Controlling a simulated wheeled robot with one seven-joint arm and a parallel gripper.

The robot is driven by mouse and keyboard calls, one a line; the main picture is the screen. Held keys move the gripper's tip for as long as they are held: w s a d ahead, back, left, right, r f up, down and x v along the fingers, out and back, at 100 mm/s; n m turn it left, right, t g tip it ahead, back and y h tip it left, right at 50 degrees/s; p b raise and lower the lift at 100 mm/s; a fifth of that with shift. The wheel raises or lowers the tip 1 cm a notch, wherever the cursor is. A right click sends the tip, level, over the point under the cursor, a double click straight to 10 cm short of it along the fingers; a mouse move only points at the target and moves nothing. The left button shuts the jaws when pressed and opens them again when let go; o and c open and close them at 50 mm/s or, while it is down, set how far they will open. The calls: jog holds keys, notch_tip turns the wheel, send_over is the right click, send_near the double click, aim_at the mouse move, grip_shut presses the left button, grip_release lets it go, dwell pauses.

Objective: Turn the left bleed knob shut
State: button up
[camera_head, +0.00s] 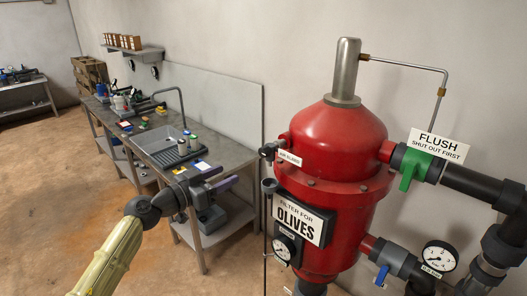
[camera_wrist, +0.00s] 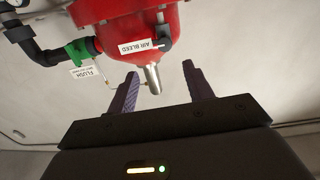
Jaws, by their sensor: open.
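A small dark bleed knob (camera_head: 267,151) sticks out from the left side of the red filter tank (camera_head: 325,145), beside a white "AIR BLEED" label (camera_head: 290,158). In the wrist view the picture is turned over. The dark knob (camera_wrist: 165,43) shows at the end of the label (camera_wrist: 147,46), beyond the fingers. My gripper (camera_head: 229,178) is open and empty, to the left of the knob and a little lower in the head view, apart from it. Its two purple fingers also show in the wrist view (camera_wrist: 162,70). I cannot tell how far the knob is turned.
A green flush handle (camera_head: 411,168) and dark pipes are on the tank's right. A sink bench (camera_head: 168,145) stands behind my gripper. Floor at left is clear.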

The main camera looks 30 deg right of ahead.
aim_at(262, 152)
jog(key=shift+a+r, duration=0.45)
jog(key=shift+a, duration=0.2)
jog(key=p+x, duration=0.2)
jog(key=x, duration=0.3)
jog(key=p+x, duration=0.2)
jog(key=x, duration=0.4)
jog(key=r+p+x, duration=0.1)
jog(key=p+x, duration=0.2)
jog(key=x, duration=0.2)
jog(key=shift+w+d, duration=0.2)
jog(key=shift+w+d+f, duration=0.2)
jog(key=shift+d, duration=0.3)
jog(key=c, duration=1)
